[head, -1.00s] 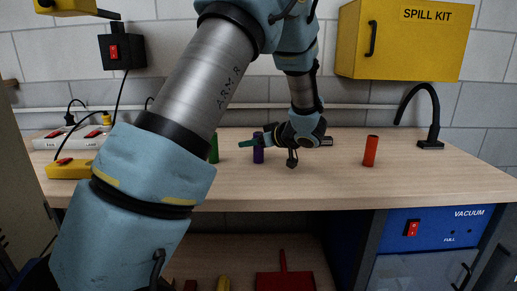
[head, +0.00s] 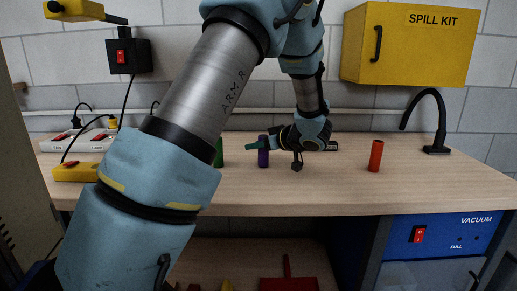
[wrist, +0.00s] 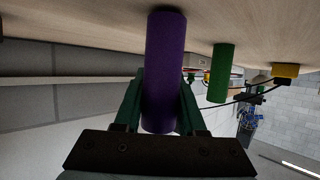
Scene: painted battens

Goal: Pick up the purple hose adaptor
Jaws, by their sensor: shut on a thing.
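The purple hose adaptor (head: 263,157) is an upright purple cylinder on the wooden bench, left of my gripper in the head view. My gripper (head: 257,146) reaches it from the right with green fingers near its upper part. In the wrist view the purple adaptor (wrist: 165,65) stands between the two green fingers of my gripper (wrist: 160,100), which are closed on its sides. The adaptor's base appears to be at the bench surface; I cannot tell whether it touches.
A green cylinder (head: 219,153) stands just left of the purple one, partly hidden by my arm. A red-orange cylinder (head: 376,156) stands to the right. A power strip (head: 75,143) and yellow box (head: 75,172) lie at left; a black curved lamp-like fixture (head: 437,120) stands at right.

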